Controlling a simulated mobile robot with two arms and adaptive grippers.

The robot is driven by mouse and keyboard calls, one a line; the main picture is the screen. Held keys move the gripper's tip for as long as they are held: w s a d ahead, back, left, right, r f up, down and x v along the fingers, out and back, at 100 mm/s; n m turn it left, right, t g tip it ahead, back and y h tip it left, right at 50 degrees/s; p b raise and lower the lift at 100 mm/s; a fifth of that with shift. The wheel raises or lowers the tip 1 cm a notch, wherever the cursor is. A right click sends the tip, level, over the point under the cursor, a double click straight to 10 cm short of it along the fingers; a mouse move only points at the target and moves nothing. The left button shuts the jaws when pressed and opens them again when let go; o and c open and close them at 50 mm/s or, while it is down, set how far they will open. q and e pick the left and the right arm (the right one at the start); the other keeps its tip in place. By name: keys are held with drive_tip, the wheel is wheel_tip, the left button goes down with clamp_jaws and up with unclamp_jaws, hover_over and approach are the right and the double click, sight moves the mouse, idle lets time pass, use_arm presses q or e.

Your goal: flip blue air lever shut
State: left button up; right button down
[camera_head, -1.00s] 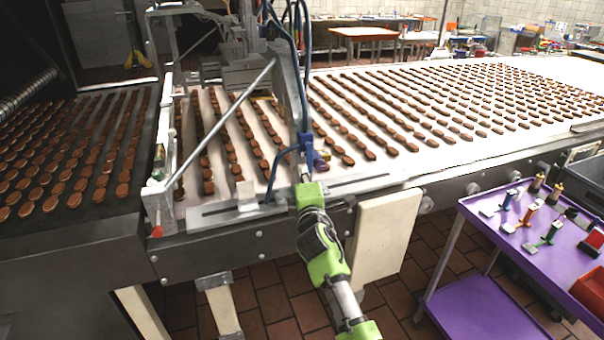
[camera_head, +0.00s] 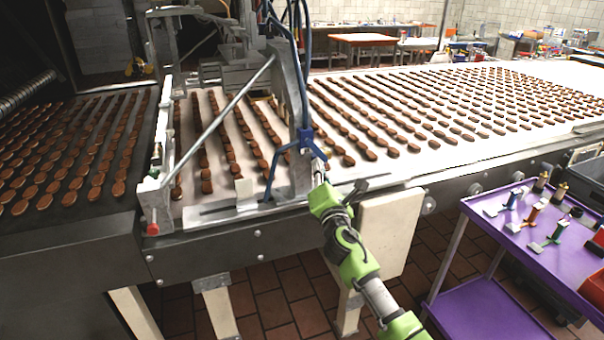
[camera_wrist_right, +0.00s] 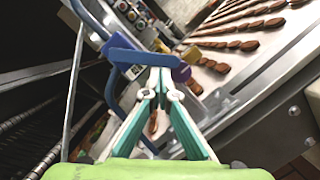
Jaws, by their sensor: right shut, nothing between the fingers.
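The blue air lever (camera_head: 303,142) is on the blue air line at the near side of the metal frame, above the belt's front edge. In the right wrist view the blue lever (camera_wrist_right: 146,58) lies as a bar across the tips of my right gripper, at or against them; contact is hard to tell. My right gripper (camera_head: 319,171) reaches up from below to the lever. In the right wrist view its teal fingers (camera_wrist_right: 160,80) are together with nothing between them. My left gripper is not in view.
A conveyor (camera_head: 440,170) carries rows of brown biscuits behind the lever. A diagonal metal rod (camera_head: 222,120) and blue hoses (camera_head: 304,60) are close to the lever. A purple trolley (camera_head: 480,310) with small valves on top stands at the right.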

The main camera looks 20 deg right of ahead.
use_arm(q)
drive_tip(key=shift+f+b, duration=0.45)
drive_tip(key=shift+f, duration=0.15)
use_arm(e)
drive_tip(key=shift+w+d+r+n+t+y, duration=0.15)
drive_tip(key=shift+d+r+n+y, duration=0.55)
drive_tip(key=shift+n, duration=1.35)
drive_tip(key=shift+s+d+r+n+t+y, duration=0.2)
drive_tip(key=shift+d+r+n+y, duration=0.45)
drive_tip(key=shift+n, duration=1.35)
drive_tip(key=shift+w+d+r+n+t+y, duration=0.2)
drive_tip(key=shift+d+r+n+y, duration=0.5)
drive_tip(key=shift+n, duration=1.35)
drive_tip(key=shift+d+f, duration=0.1)
drive_tip(key=shift+d, duration=0.05)
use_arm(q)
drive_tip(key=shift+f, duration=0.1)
use_arm(e)
drive_tip(key=shift+f, duration=0.15)
